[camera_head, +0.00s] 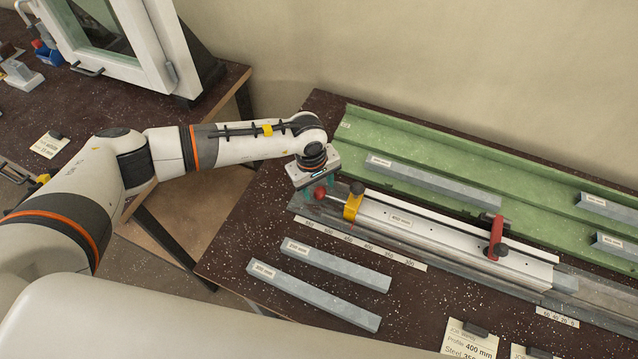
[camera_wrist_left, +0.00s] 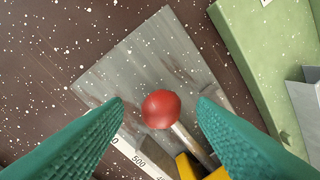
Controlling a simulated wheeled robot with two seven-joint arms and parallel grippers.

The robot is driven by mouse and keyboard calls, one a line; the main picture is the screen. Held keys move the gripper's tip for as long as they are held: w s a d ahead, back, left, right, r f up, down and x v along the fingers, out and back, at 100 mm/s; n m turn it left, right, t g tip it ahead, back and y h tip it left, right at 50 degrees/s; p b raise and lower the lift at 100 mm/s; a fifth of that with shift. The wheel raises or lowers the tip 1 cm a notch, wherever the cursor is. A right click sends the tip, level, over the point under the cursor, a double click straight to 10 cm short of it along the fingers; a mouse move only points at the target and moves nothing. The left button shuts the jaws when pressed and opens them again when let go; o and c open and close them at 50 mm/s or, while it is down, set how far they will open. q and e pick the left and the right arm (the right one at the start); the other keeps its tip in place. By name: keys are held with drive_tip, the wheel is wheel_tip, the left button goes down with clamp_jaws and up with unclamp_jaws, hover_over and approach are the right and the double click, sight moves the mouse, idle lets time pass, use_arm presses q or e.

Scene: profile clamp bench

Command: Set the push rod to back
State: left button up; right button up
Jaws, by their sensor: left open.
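The push rod ends in a red ball knob (camera_head: 319,192) at the left end of the clamp fixture (camera_head: 420,236). In the left wrist view the red knob (camera_wrist_left: 161,109) sits on a pale rod, with a yellow bracket (camera_wrist_left: 188,168) below it. My left gripper (camera_head: 318,186) is over the knob. Its two teal fingers (camera_wrist_left: 160,108) are open, one on each side of the knob, with gaps to both. In the head view the gripper body partly hides the fingers. A yellow clamp block (camera_head: 353,204) stands just right of the knob. My right gripper is not in view.
A green channel tray (camera_head: 395,150) with grey profiles lies behind the fixture. A red lever (camera_head: 496,237) stands on the fixture's right part. Two loose grey profiles (camera_head: 335,265) lie in front, beside a scale strip (camera_head: 362,243). Paper cards (camera_head: 469,340) lie at the front edge.

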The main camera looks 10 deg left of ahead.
use_arm(q)
drive_tip(key=shift+w+d+f, duration=0.1)
drive_tip(key=shift+f, duration=0.9)
clamp_jaws()
drive_tip(key=a+b, duration=0.2)
drive_tip(key=a, duration=0.1)
drive_tip(key=w+a+b, duration=0.1)
drive_tip(key=a, duration=0.3)
drive_tip(key=w+a+b, duration=0.1)
drive_tip(key=a+b, duration=0.1)
drive_tip(key=a, duration=0.2)
drive_tip(key=shift+w+a+f+b, duration=0.1)
drive_tip(key=shift+f+b, duration=0.05)
drive_tip(key=shift+b, duration=0.2)
drive_tip(key=shift+a, duration=0.25)
drive_tip(key=shift+r, duration=0.25)
drive_tip(key=shift+w, duration=0.1)
unclamp_jaws()
drive_tip(key=shift+a, duration=0.1)
